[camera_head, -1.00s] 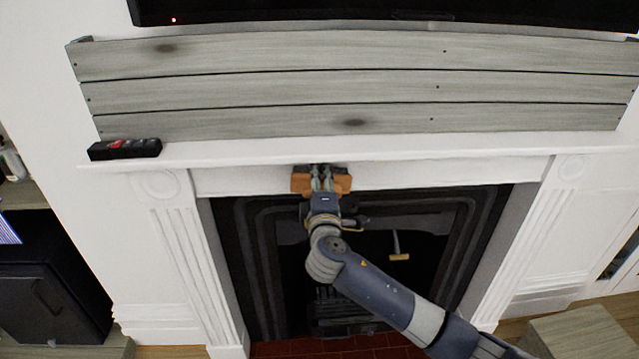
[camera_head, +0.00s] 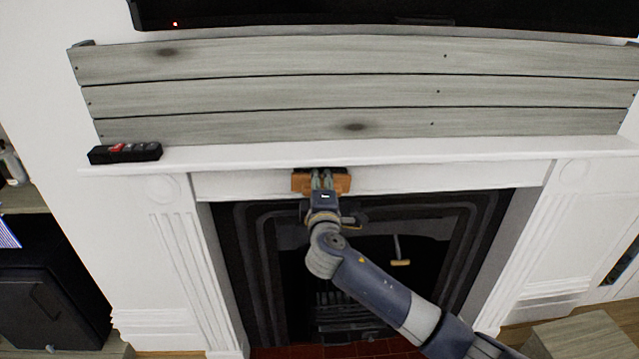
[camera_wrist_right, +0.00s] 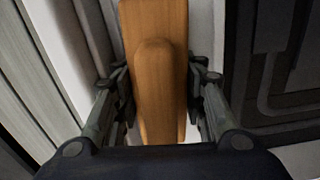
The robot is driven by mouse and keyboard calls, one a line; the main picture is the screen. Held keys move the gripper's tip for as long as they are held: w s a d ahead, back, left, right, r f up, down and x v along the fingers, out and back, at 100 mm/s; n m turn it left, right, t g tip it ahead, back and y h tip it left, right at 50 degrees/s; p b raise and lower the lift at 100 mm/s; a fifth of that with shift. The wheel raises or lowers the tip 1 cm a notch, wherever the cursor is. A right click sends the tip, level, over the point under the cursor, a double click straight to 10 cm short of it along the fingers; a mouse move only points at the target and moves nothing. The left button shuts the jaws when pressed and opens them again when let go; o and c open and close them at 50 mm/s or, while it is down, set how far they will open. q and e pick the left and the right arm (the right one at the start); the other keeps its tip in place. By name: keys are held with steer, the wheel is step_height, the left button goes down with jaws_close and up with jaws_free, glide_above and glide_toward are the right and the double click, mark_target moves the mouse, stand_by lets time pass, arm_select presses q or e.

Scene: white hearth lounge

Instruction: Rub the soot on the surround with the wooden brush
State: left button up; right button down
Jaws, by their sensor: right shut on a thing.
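My right gripper (camera_head: 322,186) is shut on the wooden brush (camera_head: 301,183), an orange-brown block, at the upper middle of the white fireplace surround (camera_head: 440,176). The brush lies against or very close to the surround's top band, just under the mantel shelf. In the right wrist view the brush (camera_wrist_right: 160,90) is held between both fingers of the gripper (camera_wrist_right: 160,95), with the white surround behind it. No soot shows on the visible part of the surround; the part behind the brush and gripper is hidden. My left gripper is not in view.
The mantel shelf (camera_head: 400,153) overhangs just above the brush, with a black box (camera_head: 125,153) at its left end. Grey planks (camera_head: 300,95) and a dark screen are above. The black firebox (camera_head: 370,275) opens below. A dark cabinet (camera_head: 50,300) stands at left.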

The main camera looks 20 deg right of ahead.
mark_target(337, 184)
steer(key=shift+s+d+p, duration=0.15)
steer(key=shift+s+d, duration=0.1)
steer(key=shift+d, duration=0.4)
steer(key=shift+s+d+p, duration=0.15)
steer(key=shift+s+d, duration=0.05)
steer(key=shift+d, duration=0.45)
steer(key=shift+s+d+p, duration=0.15)
steer(key=shift+s+d, duration=0.1)
steer(key=shift+d, duration=0.4)
steer(key=shift+w, duration=0.15)
steer(key=shift+w+a+r+b, duration=0.1)
steer(key=shift+w+a+b, duration=0.15)
steer(key=shift+a, duration=0.7)
steer(key=shift+w+a+r+b, duration=0.1)
steer(key=shift+w+a, duration=0.2)
steer(key=shift+a, duration=0.6)
steer(key=shift+s+a+f+p, duration=0.2)
steer(key=shift+s+a+p, duration=0.2)
steer(key=shift+s, duration=0.3)
steer(key=v, duration=0.2)
steer(key=shift+s+r+p, duration=0.1)
steer(key=shift+s+p, duration=0.3)
steer(key=shift+s+a, duration=0.15)
steer(key=shift+s, duration=0.55)
